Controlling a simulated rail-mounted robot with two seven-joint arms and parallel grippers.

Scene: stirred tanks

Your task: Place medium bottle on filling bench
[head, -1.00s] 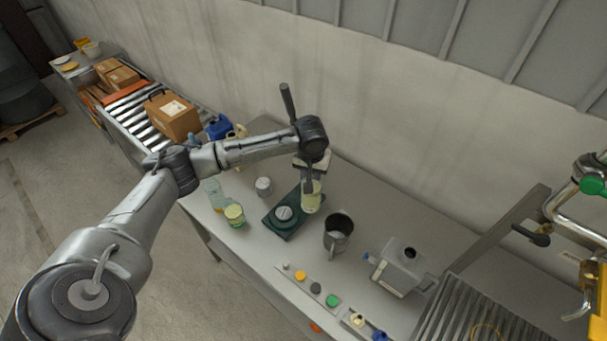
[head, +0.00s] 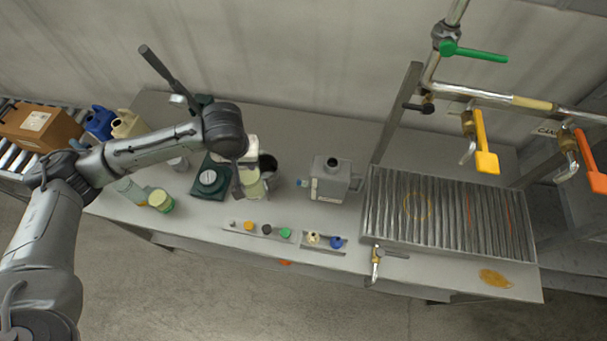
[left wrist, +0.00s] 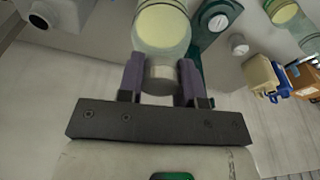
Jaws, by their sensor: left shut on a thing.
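The medium bottle (head: 252,186) is clear glass with pale yellow contents. It also shows in the left wrist view (left wrist: 163,28), where its grey neck or cap sits between the finger pads. My left gripper (left wrist: 160,82) is shut on it; in the head view the gripper (head: 243,180) hangs over the grey bench (head: 310,125). The bottle appears beside a dark grey mug and the green scale (head: 208,178). I cannot tell whether its base is clear of the bench. My right gripper is not in view.
A grey jerrycan (head: 330,180) stands right of the bottle. Further right is a slatted drain grille (head: 440,212) under pipes with green, yellow and orange valve handles. Caps lie on a strip (head: 265,233) at the front edge. A yellow-green jar (head: 161,201) stands left of the scale.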

